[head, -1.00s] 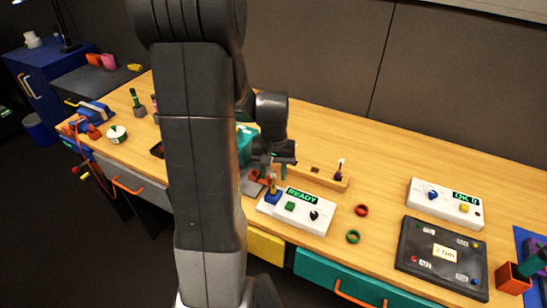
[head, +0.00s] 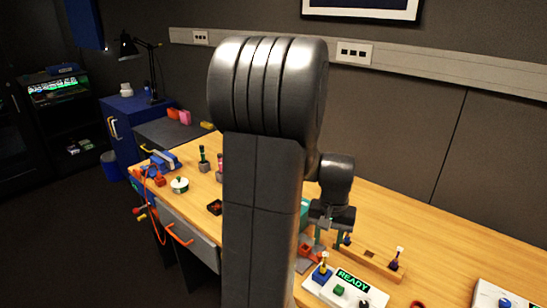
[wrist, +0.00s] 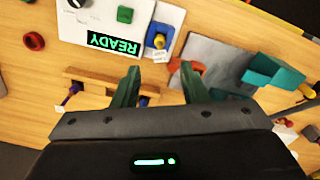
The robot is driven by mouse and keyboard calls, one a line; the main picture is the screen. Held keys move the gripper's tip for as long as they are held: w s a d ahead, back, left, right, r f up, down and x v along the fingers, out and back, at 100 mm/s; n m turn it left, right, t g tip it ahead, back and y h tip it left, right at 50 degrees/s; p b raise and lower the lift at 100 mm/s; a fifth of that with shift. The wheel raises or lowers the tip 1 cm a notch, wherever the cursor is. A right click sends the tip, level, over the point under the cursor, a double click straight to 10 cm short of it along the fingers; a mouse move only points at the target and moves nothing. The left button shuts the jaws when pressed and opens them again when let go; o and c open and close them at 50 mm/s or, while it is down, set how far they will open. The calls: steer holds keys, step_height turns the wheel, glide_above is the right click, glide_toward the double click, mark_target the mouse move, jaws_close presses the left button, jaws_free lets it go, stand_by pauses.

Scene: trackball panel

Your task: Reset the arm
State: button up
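My gripper (head: 328,240) hangs over the wooden bench, pointing down, just behind the white READY panel (head: 372,293). In the wrist view my gripper (wrist: 160,72) has its two green fingers apart, with nothing held between them. The READY panel (wrist: 103,20) shows there ahead of the fingertips, with a green button (wrist: 125,14). A blue holder with a yellow top (wrist: 158,40) sits at the panel's end, close to the fingers. My arm's dark upper links fill the middle of the head view and hide part of the bench.
A wooden rack (head: 370,262) with a purple peg stands beside my gripper. A grey plate (wrist: 205,60) and a teal object (wrist: 272,72) lie on the other side. A red ring (wrist: 34,41) lies beyond the panel. The bench behind the rack is mostly clear.

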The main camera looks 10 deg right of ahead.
mark_target(324, 265)
step_height(324, 265, down, 11)
steer(key=shift+r, duration=0.9)
steer(key=shift+f, duration=0.1)
